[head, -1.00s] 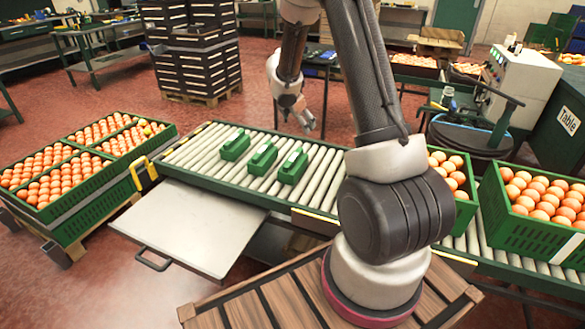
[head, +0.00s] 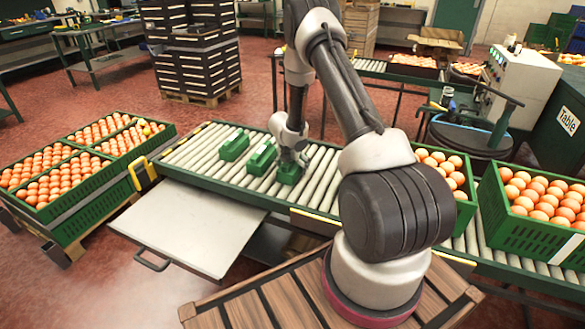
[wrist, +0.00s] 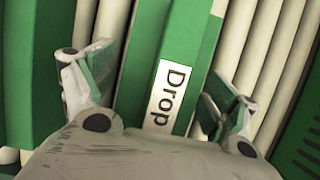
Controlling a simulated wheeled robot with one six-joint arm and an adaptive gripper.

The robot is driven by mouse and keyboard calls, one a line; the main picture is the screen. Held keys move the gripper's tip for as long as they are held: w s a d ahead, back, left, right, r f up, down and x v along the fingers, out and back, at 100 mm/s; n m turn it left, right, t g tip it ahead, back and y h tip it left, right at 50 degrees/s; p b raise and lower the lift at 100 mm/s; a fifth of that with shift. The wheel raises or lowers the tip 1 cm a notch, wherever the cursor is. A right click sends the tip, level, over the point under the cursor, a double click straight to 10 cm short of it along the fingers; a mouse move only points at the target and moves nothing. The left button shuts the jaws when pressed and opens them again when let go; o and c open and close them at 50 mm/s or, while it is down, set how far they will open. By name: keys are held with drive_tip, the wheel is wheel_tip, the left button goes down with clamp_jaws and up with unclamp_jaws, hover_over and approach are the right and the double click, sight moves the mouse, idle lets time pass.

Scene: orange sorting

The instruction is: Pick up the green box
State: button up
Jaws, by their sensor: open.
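Three small green boxes sit in a row on the roller conveyor: a left one (head: 234,146), a middle one (head: 262,158) and a right one (head: 288,175). My gripper (head: 292,158) is down at the right box and partly covers it. In the wrist view, a green box (wrist: 182,40) with a white label reading "Drop" lies between the open fingers of my gripper (wrist: 155,84). One finger is on each side of the box, with gaps visible. Another green box (wrist: 30,70) shows at the left of the wrist view.
The conveyor (head: 190,152) has bare rollers left of the boxes. Orange-filled green crates stand at its right end (head: 530,235) and on a pallet at the left (head: 75,205). A grey metal plate (head: 185,225) lies in front of the conveyor.

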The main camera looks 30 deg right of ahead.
drive_tip(key=c, duration=1.3)
